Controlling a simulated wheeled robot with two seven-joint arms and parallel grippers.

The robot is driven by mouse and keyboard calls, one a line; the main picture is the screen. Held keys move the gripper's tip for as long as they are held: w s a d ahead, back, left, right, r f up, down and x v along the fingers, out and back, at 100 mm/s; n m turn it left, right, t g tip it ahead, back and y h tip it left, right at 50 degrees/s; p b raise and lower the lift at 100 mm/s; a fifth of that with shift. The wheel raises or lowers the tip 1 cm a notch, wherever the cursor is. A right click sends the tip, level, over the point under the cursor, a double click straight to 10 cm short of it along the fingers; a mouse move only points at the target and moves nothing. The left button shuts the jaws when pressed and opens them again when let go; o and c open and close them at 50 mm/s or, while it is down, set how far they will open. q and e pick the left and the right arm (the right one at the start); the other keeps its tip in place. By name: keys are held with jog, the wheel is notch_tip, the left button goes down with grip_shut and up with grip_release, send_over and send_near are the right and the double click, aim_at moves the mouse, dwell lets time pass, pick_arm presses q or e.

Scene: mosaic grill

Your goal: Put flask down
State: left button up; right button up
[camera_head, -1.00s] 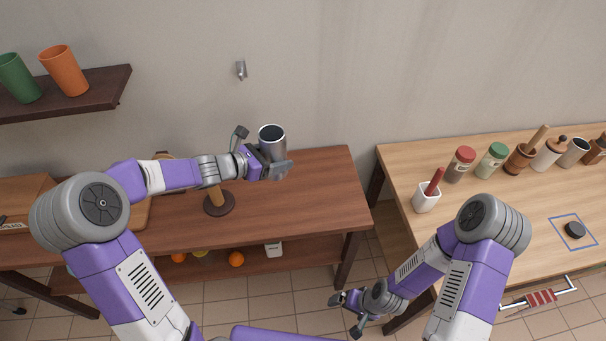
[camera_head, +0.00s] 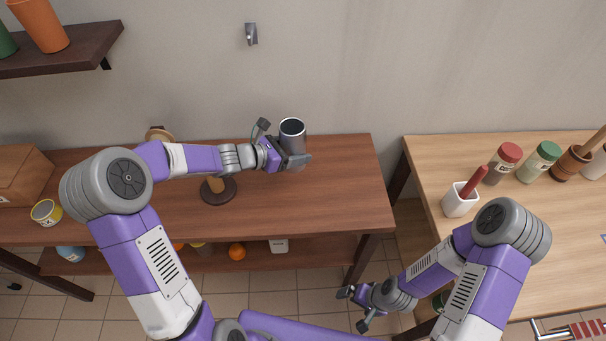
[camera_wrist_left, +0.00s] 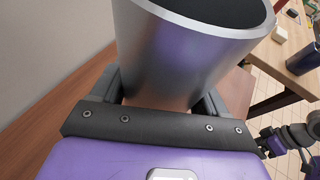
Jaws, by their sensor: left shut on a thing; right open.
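The flask (camera_head: 292,136) is a grey metal, open-topped cylinder. My left gripper (camera_head: 293,160) is shut on it, over the right part of the dark wooden table (camera_head: 335,200). In the left wrist view the flask (camera_wrist_left: 180,60) stands between the two fingers, its dark opening up and slightly tilted in the picture. I cannot tell whether its base touches the table. My right gripper (camera_head: 357,308) is open and empty, low in front of the gap between the two tables.
A wooden stand with a round base (camera_head: 218,192) is left of the flask. A light wooden table (camera_head: 480,240) at right holds a white pot (camera_head: 460,200) and jars (camera_head: 503,163). A shelf (camera_head: 80,50) with cups hangs upper left. The dark table's right end is clear.

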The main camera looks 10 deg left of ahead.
pick_arm(q)
notch_tip(320, 180, down, 7)
jog(key=b, duration=0.2)
jog(key=shift+f+b, duration=0.1)
jog(key=shift+b, duration=0.25)
jog(key=shift+f, duration=0.1)
jog(key=o, duration=1.3)
